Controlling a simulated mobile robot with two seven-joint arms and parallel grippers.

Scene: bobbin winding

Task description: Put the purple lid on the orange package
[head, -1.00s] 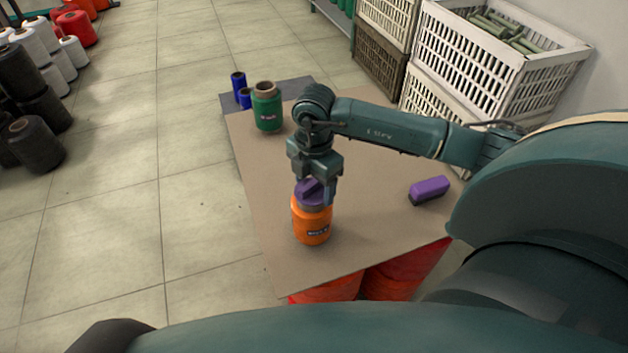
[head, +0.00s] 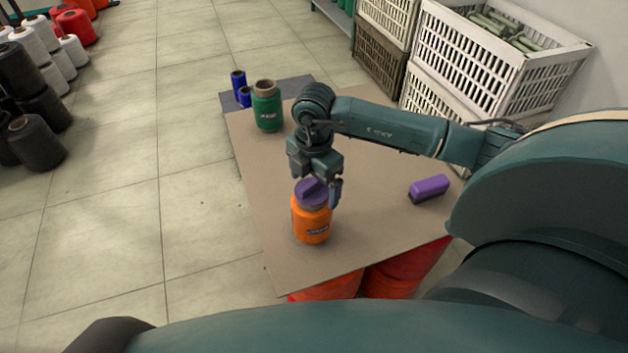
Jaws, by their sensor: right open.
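The orange package (head: 311,222) is a jar standing upright on the brown board, with a dark label. The purple lid (head: 310,191) sits on top of its mouth; whether it is fully seated I cannot tell. My right gripper (head: 318,190) is open, just above and behind the lid, with one finger showing to the right of it. The other finger is mostly hidden. My left gripper is not in view.
A purple block with a dark underside (head: 429,188) lies at the board's right. A green jar (head: 267,106) and blue spools (head: 238,83) stand at the back left. White crates (head: 490,60) stand behind right. The board (head: 265,195) is clear left of the package.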

